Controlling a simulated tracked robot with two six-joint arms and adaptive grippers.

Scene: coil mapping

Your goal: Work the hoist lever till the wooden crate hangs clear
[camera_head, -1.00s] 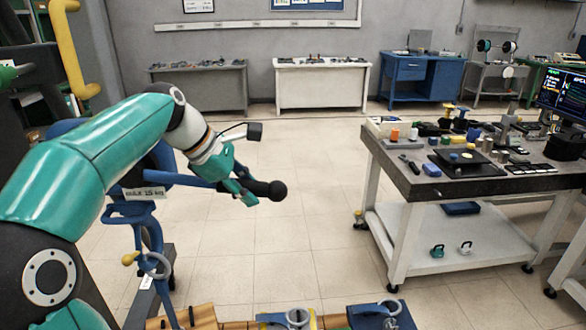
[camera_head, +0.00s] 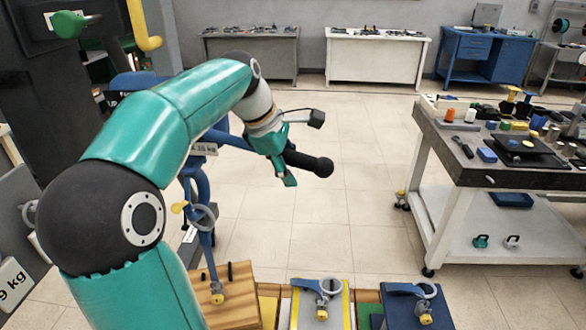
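The hoist lever is a blue bar with a black grip and round black knob (camera_head: 322,167), pointing right from the blue hoist (camera_head: 193,188). My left gripper (camera_head: 283,160) is across the bar just short of the knob and looks shut on it; its far finger is partly hidden. A grey ring and blue link (camera_head: 202,217) hang from the hoist down towards a yellow fitting on the wooden crate (camera_head: 238,287) at the bottom. The crate's underside is out of frame, so I cannot tell whether it touches what is below. My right gripper is not in view.
A cluttered workbench (camera_head: 470,172) stands at the right. Open tiled floor lies between. A grey weight marked in kg (camera_head: 14,285) is at lower left.

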